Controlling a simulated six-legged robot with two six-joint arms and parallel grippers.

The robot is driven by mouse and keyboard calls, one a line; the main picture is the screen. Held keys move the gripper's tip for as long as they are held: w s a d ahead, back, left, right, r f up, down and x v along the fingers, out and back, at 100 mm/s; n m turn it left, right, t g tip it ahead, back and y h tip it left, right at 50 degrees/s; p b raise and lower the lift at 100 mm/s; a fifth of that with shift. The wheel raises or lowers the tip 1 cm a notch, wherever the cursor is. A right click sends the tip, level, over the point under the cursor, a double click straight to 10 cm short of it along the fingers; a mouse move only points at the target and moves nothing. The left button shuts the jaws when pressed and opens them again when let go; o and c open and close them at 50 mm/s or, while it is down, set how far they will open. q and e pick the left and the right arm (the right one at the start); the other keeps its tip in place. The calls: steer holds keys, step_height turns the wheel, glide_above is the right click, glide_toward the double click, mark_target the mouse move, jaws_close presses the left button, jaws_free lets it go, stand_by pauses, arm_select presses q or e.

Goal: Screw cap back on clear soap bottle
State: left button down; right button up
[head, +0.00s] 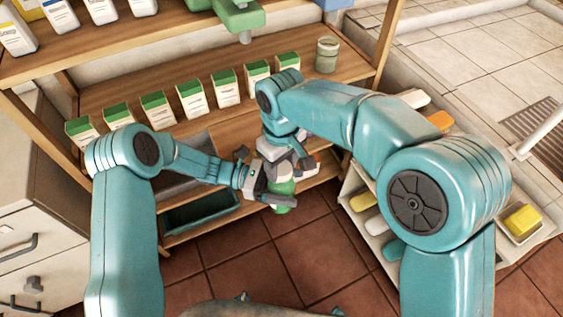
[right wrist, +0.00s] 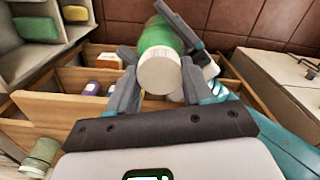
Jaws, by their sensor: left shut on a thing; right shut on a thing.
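The soap bottle (head: 282,188), see-through with green inside, is held near the middle of the head view, in front of the wooden shelf. My left gripper (head: 272,190) is shut on its body from the left. The bottle's green body also shows in the right wrist view (right wrist: 157,37), with the left gripper's dark fingers beside it. A white round cap (right wrist: 160,74) faces that camera at the bottle's end, between the fingers of my right gripper (right wrist: 158,80), shut on it. In the head view my right gripper (head: 284,155) is above the bottle. The cap hides the neck, so its seating cannot be told.
The wooden shelf (head: 230,118) holds several green-topped cartons (head: 191,98) and a jar (head: 327,54). A green bin (head: 200,213) is low on it. A pale rack (head: 352,185) with soap bars stands right. Drawers (head: 30,225) stand left. Tiled floor (head: 262,258) is open below.

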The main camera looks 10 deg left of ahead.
steer(key=m, duration=1.8)
steer(key=shift+m, duration=0.4)
steer(key=m, duration=0.6)
steer(key=o, duration=1.2)
steer(key=shift+o, duration=0.2)
step_height(320, 180, up, 12)
